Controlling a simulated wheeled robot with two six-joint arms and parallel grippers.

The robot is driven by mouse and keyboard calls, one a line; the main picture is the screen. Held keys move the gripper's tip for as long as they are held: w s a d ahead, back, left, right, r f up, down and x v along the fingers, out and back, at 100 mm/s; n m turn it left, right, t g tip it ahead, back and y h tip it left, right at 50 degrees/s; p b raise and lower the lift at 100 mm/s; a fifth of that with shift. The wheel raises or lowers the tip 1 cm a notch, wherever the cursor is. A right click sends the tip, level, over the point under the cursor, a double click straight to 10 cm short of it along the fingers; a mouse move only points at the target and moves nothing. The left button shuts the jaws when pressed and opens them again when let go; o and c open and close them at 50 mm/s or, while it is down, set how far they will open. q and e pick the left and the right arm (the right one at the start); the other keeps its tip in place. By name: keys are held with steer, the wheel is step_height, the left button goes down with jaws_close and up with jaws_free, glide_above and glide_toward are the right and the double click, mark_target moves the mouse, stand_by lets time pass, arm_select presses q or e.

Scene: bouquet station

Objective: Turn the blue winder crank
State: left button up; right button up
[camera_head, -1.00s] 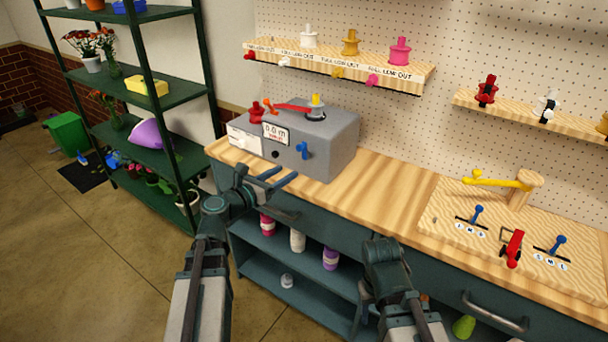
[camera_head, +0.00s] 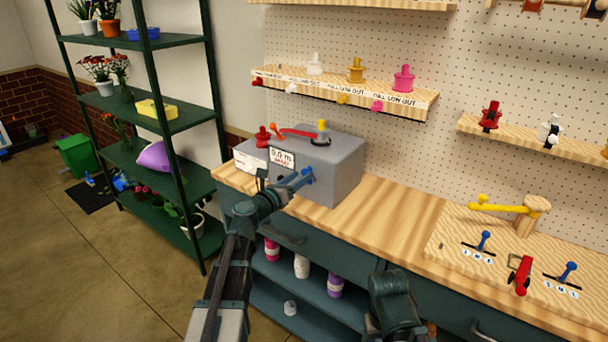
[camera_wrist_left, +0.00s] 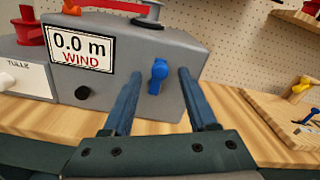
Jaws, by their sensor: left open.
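The blue crank (camera_head: 309,175) sits on the front face of the grey winder box (camera_head: 338,172). In the left wrist view the crank (camera_wrist_left: 158,76) stands upright between my open fingers, with a gap on each side. My left gripper (camera_head: 296,180) is open and reaches toward the box front in the head view, its fingers partly over the crank there. The display on the box reads "0.0 m WIND" (camera_wrist_left: 80,48). Part of my right arm shows low in the head view, but its jaws are not clear.
A black knob (camera_wrist_left: 82,93) sits on the box front left of the crank. The bench top (camera_head: 385,215) is clear right of the box. A green shelf rack (camera_head: 170,125) stands left.

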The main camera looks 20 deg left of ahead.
arm_select(q)
steer(key=shift+x, duration=1.4)
jaws_close()
